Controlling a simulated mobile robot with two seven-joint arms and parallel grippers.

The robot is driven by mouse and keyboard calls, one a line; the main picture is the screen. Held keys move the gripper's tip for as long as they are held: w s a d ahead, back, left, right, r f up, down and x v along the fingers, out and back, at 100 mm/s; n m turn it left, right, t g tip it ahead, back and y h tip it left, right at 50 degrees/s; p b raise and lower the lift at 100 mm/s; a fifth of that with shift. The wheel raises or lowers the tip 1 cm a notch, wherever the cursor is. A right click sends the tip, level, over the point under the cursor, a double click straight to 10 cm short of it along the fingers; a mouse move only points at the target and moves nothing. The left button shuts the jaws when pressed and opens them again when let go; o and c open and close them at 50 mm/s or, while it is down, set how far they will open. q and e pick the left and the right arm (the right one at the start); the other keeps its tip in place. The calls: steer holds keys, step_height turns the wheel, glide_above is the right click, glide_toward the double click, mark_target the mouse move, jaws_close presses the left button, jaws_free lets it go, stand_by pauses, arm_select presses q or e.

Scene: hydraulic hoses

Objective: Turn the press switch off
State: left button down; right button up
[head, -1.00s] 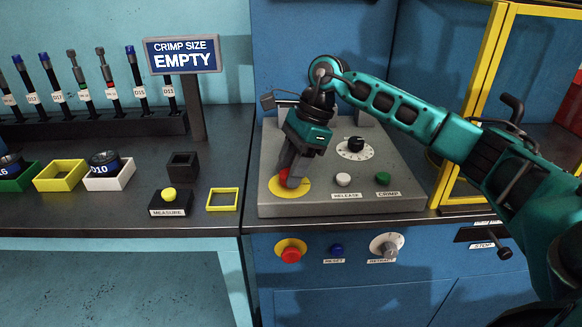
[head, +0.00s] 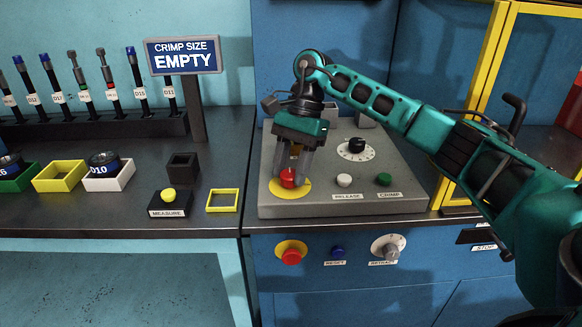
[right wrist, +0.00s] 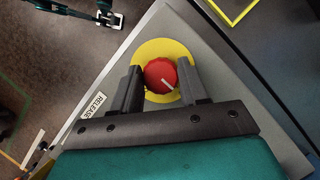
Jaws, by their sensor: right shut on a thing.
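The press switch is a red round knob (head: 288,178) on a yellow disc, at the front left of the grey console. In the right wrist view the knob (right wrist: 161,75) shows a short white line slanting down to the right. My right gripper (head: 291,172) comes down over it from above. Its two dark fingers (right wrist: 160,84) stand on opposite sides of the knob, shut on it.
The grey console (head: 335,206) also bears a white RELEASE button (head: 344,180), a green CRIMP button (head: 383,179) and a black dial (head: 356,145). A second red button (head: 291,256) is on the blue front below. A yellow frame post (head: 473,95) stands at right.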

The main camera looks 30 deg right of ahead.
stand_by(0.3)
steer(key=o, duration=1.1)
steer(key=shift+c, duration=0.2)
steer(key=shift+r, duration=0.1)
arm_select(q)
steer(key=shift+s+a+r+p, duration=0.3)
steer(key=shift+a+p, duration=0.25)
steer(key=shift+p, duration=0.35)
arm_select(e)
steer(key=v, duration=1.2)
steer(key=shift+d+r, duration=0.15)
steer(key=shift+r, duration=0.2)
arm_select(q)
steer(key=shift+d, duration=0.15)
arm_select(e)
steer(key=shift+w, duration=0.1)
